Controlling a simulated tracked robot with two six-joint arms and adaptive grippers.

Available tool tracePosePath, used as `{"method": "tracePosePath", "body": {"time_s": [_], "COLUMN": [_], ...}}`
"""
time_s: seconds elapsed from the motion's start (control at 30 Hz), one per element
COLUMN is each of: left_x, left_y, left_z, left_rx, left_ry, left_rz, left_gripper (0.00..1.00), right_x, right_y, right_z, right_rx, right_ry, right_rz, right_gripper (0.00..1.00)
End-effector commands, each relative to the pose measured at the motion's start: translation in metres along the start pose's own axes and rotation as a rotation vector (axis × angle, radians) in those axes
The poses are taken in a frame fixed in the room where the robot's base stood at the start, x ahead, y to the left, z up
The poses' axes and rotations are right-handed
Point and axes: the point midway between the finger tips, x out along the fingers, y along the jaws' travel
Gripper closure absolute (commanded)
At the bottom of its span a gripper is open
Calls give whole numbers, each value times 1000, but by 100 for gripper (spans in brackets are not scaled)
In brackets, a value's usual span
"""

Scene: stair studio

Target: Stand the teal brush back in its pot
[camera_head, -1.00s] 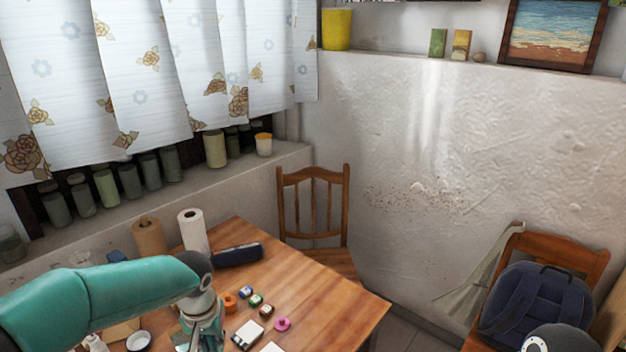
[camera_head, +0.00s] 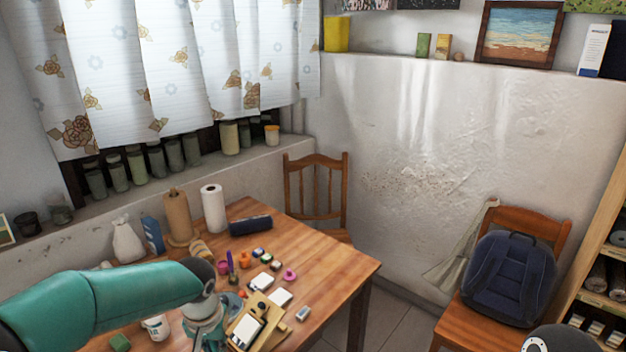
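I cannot make out a teal brush in this view. No pot can be named with certainty as the brush's own. A small orange-pink cup (camera_head: 223,267) stands on the table with an upright purple thing (camera_head: 230,262) at it. My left gripper (camera_head: 206,338) is at the bottom, over the near part of the wooden table (camera_head: 335,268), below my teal arm. Its fingers are too small and cut off to show whether they are open or hold anything. My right gripper is out of view.
A wooden box (camera_head: 245,331) lies right of my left wrist. Small coloured pieces, a dark roll (camera_head: 250,225) and a paper roll (camera_head: 213,209) are on the table. A chair (camera_head: 316,190) stands behind it. The table's right part is mostly clear.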

Motion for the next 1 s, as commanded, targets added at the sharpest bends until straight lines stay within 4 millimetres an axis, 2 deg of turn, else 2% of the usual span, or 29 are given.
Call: {"method": "tracePosePath", "body": {"time_s": [0.03,0.3,0.5,0.63,1.0], "left_x": [12,63,96,97,96], "left_y": [-2,-6,4,9,4], "left_z": [8,38,56,49,51], "left_rx": [3,31,39,12,-6], "left_ry": [-5,-3,-2,1,0], "left_rz": [1,5,6,3,0], "left_gripper": [100,100,100,100,100], "right_x": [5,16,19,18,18], "right_y": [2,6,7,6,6], "right_z": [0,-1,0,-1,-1], "right_rx": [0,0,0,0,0], "right_ry": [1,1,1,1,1], "right_rz": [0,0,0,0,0], "right_gripper": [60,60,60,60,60]}}
